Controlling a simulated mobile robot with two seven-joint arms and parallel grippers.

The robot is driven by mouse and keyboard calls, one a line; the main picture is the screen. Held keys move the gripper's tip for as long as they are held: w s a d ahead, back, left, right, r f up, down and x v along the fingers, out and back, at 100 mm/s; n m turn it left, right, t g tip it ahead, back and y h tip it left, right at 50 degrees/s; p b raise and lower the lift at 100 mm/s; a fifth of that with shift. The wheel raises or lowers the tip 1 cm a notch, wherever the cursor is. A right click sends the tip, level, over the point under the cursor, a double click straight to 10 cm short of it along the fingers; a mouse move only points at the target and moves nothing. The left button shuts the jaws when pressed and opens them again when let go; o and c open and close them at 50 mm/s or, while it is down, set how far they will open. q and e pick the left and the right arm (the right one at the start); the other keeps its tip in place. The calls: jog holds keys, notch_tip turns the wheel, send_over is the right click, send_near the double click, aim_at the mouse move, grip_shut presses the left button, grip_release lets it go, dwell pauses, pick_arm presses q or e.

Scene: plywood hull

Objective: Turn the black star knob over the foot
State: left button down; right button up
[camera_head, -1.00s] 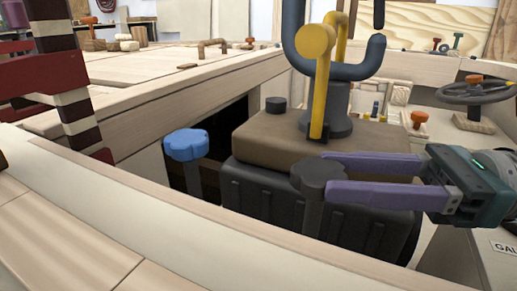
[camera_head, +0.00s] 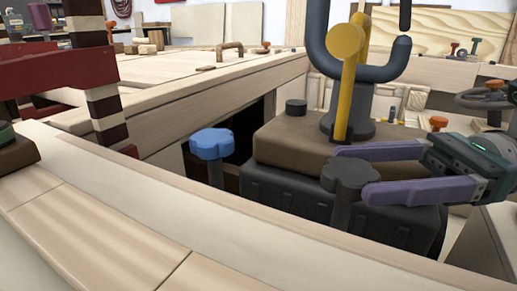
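The black star knob (camera_head: 344,175) stands upright on a dark stem, in front of the brown-topped dark block (camera_head: 270,148). My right gripper (camera_head: 349,171) reaches in from the right. Its two purple fingers lie one on the far side and one on the near side of the knob, closed about it. The far fingertip is partly hidden behind the knob, and the contact itself is hard to see. My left gripper is not in view. I cannot tell which part is the foot.
A blue star knob (camera_head: 211,143) stands to the left. A yellow lever (camera_head: 349,85) and a grey U-shaped handle (camera_head: 316,50) rise behind. The pale wooden rim (camera_head: 215,225) runs across the front. A red frame with striped legs (camera_head: 60,73) is at the left.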

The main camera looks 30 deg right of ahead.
jog(key=v, duration=0.9)
jog(key=shift+d, duration=0.4)
jog(key=shift+s, duration=0.15)
